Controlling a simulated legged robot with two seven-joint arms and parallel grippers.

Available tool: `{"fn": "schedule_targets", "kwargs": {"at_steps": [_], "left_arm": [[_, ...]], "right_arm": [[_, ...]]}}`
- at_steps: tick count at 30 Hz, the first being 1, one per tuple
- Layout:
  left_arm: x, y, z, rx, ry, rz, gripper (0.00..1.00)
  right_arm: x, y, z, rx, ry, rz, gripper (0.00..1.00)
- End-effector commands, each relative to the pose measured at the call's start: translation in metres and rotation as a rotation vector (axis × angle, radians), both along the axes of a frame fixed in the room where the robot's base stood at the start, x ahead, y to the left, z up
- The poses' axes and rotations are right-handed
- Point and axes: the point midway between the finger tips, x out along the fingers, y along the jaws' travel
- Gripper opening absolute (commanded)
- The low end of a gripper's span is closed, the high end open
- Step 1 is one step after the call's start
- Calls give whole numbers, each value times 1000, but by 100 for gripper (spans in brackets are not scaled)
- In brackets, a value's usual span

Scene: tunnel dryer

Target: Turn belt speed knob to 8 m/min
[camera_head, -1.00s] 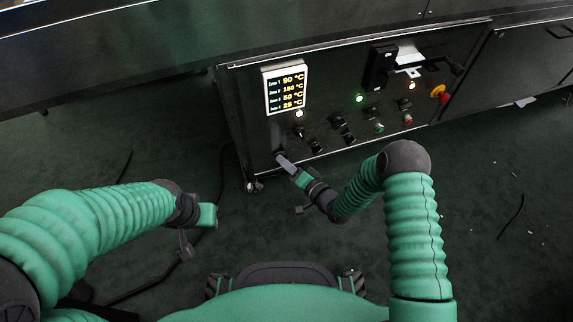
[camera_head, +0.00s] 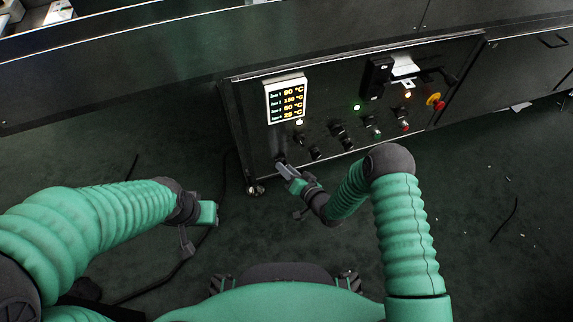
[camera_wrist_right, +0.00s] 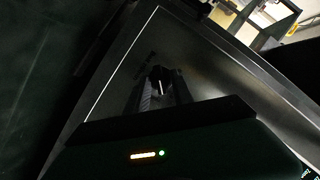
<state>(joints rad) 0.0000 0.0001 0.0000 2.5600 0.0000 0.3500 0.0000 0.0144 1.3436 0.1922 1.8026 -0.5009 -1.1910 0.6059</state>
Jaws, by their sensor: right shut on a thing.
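The control panel (camera_head: 330,105) stands in front of me with several dark knobs on it. My right gripper (camera_head: 280,165) is at the panel's lower left corner. In the right wrist view, the fingers (camera_wrist_right: 160,92) are shut on a dark knob (camera_wrist_right: 157,73) with a pale pointer line. The label beside the knob is too dark to read, so its setting cannot be told. My left gripper (camera_head: 206,213) hangs away from the panel at the left; its jaws cannot be made out.
A lit display (camera_head: 286,101) shows zone temperatures. Other knobs (camera_head: 315,153), a green button (camera_head: 376,134) and a red-and-yellow emergency stop (camera_head: 435,101) lie to the right. A cable (camera_head: 160,285) runs along the floor. The floor between me and the panel is mostly clear.

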Motion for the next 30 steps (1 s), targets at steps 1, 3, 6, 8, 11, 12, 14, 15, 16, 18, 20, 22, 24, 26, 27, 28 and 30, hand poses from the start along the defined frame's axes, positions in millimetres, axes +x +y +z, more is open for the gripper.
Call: {"fn": "schedule_targets", "kwargs": {"at_steps": [1, 3, 6, 8, 11, 12, 14, 15, 16, 18, 20, 22, 24, 26, 27, 28, 30], "left_arm": [[0, 0, 14, 0, 0, 0, 36], [0, 0, 22, 0, 0, 0, 36], [0, 0, 33, 0, 0, 0, 36], [0, 0, 40, 0, 0, 0, 36], [0, 0, 50, 0, 0, 0, 36], [0, 0, 53, 0, 0, 0, 36], [0, 0, 58, 0, 0, 0, 36], [0, 0, 62, 0, 0, 0, 36], [0, 0, 64, 0, 0, 0, 36], [0, 0, 69, 0, 0, 0, 36], [0, 0, 73, 0, 0, 0, 36], [0, 0, 77, 0, 0, 0, 36], [0, 0, 80, 0, 0, 0, 36], [0, 0, 82, 0, 0, 0, 36], [0, 0, 83, 0, 0, 0, 36], [0, 0, 84, 0, 0, 0, 36], [0, 0, 85, 0, 0, 0, 36]], "right_arm": [[-1, -1, 5, -44, -6, -2, 0], [-2, 0, 5, -107, -27, 0, 0], [-2, 1, 5, -199, -56, 0, 0], [-2, 1, 5, -253, -75, 0, 0], [-3, 2, 5, -343, -104, 1, 0], [-3, 3, 5, -380, -116, 1, 0], [-3, 4, 5, -434, -134, 1, 0], [-3, 4, 5, -470, -146, 1, 0], [-3, 4, 4, -497, -153, 1, 0], [-3, 5, 4, -560, -176, 2, 0], [-3, 5, 4, -614, -193, 2, 0], [-3, 6, 3, -675, -213, 3, 0], [-3, 6, 3, -733, -233, 2, 0], [-4, 7, 2, -779, -248, 3, 0], [-4, 7, 2, -808, -258, 1, 0], [-4, 8, 2, -829, -266, 2, 0], [-4, 8, 2, -875, -280, 2, 0]]}}
